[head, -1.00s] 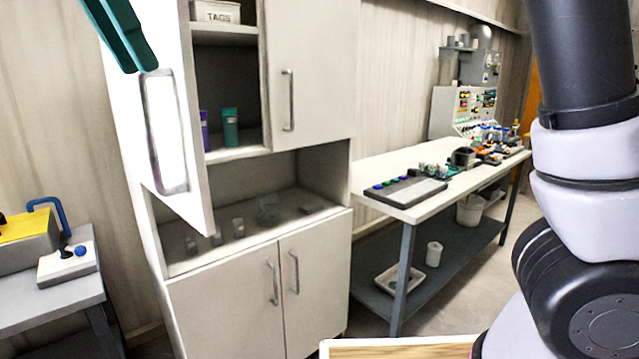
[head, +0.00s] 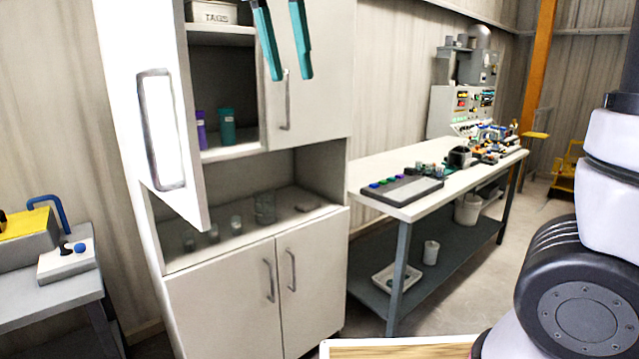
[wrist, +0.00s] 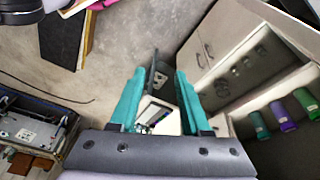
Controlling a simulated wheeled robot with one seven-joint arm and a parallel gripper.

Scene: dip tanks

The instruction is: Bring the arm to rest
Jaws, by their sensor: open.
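My gripper (head: 291,77) hangs at the top of the head view with its two teal fingers apart and nothing between them. It is in front of the upper part of a white cabinet (head: 315,90). In the wrist view the teal fingers of my gripper (wrist: 161,100) are also spread, with the floor and part of the cabinet beyond them. My arm's dark and white links show at the right of the head view.
The cabinet's left door (head: 178,110) stands open toward me. Inside are a teal bottle (head: 227,126), a purple bottle (head: 201,130) and a TAGS box (head: 212,12). A workbench (head: 420,205) stands right, a table (head: 45,312) left.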

